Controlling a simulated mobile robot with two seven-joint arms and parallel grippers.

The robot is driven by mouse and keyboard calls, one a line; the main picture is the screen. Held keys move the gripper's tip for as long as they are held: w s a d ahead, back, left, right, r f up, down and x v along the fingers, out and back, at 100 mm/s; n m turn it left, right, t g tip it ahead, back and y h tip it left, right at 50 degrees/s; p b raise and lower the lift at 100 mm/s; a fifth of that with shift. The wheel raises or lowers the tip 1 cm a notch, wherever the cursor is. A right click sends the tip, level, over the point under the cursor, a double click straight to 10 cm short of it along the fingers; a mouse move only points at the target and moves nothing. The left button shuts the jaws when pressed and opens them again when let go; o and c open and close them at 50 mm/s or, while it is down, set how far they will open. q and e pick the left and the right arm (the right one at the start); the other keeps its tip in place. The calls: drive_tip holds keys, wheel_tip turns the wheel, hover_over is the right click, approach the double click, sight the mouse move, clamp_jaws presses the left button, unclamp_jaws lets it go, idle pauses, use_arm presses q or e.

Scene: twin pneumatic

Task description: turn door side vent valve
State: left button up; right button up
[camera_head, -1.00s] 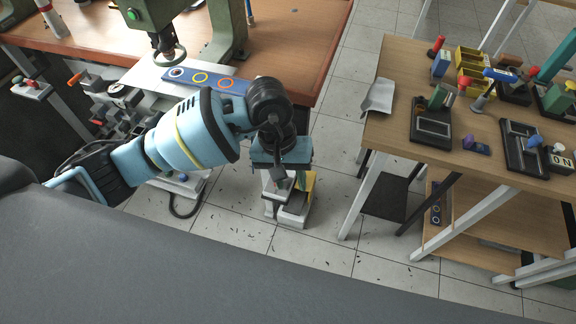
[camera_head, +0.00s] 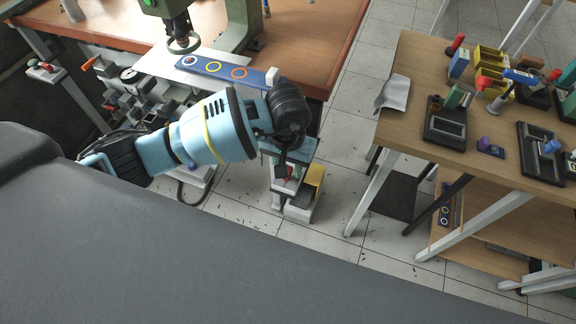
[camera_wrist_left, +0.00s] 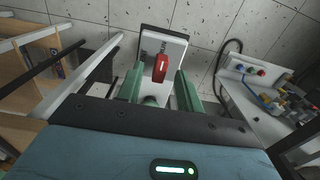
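A red handle (camera_wrist_left: 160,68) stands on a pale plate (camera_wrist_left: 176,45) with dark lettering in the left wrist view. I cannot tell for sure whether it is the door side vent valve. In the left wrist view the green fingers of my left gripper (camera_wrist_left: 160,76) are apart, one on each side of the red handle, with gaps visible. My right gripper is not in view.
A wooden table (camera_head: 400,110) with tools stands at the right. A workbench (camera_head: 300,50) with a green press (camera_head: 236,25) is behind. A panel with blue and red knobs (camera_wrist_left: 243,69) lies to the right in the left wrist view.

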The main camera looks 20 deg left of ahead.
use_arm(q)
drive_tip(key=shift+f, duration=0.5)
drive_tip(key=c, duration=0.7)
clamp_jaws()
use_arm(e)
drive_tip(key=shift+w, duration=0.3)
